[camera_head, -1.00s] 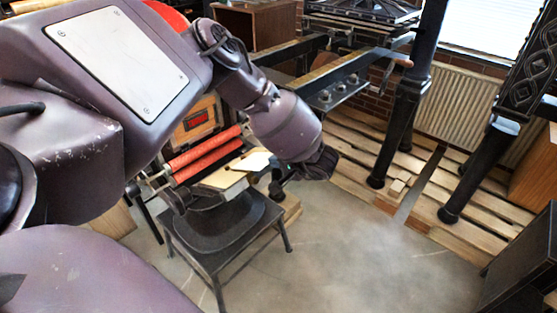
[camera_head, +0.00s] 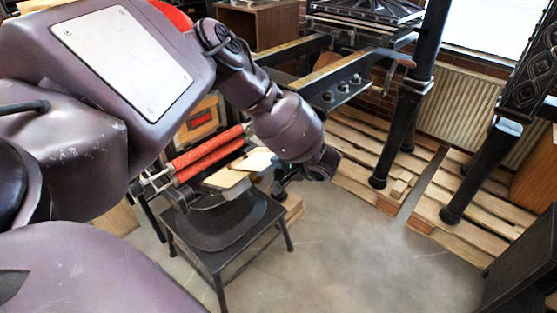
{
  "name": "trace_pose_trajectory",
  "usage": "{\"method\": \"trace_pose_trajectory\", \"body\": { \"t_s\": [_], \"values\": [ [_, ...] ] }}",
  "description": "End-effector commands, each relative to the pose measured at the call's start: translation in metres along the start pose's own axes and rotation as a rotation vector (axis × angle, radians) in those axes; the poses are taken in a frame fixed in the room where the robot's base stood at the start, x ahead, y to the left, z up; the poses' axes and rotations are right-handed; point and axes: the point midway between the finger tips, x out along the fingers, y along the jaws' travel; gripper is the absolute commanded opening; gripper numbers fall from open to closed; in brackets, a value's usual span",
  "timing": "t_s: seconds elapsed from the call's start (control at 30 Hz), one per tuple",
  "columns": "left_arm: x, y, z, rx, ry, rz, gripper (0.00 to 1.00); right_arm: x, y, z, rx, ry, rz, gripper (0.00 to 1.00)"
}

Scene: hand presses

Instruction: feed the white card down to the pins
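A white card (camera_head: 257,159) lies over the upper right part of a tan board (camera_head: 227,177) on the small press. Small dark marks show by the card's left edge; I cannot make out whether they are the pins. My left gripper (camera_head: 279,183) is just right of and below the card, under my large purple wrist. Its fingers are dark and small, so I cannot tell whether they are open or whether they touch the card. My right gripper is not in view.
Two red rollers (camera_head: 208,154) lie just behind the board. The press stands on a dark stool (camera_head: 220,243). A large black press with a long bed (camera_head: 345,80) stands behind on wooden pallets (camera_head: 350,186).

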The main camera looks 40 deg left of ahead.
Motion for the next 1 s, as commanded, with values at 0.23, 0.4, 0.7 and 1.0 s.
{"method": "trace_pose_trajectory", "body": {
  "t_s": [0.23,0.4,0.7,1.0],
  "values": [
    [-0.0001,-0.0002,0.0014,0.000,0.000,0.000,0.00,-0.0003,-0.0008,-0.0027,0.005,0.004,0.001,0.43],
    [-0.0001,-0.0001,0.0024,0.000,0.000,0.000,0.00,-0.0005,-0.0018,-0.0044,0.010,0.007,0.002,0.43],
    [0.0002,0.0002,0.0028,0.000,0.000,0.000,0.31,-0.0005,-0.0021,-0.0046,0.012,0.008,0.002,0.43],
    [0.0001,0.0001,0.0027,0.000,0.000,0.000,0.32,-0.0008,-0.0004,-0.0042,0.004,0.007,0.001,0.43]
  ]
}}
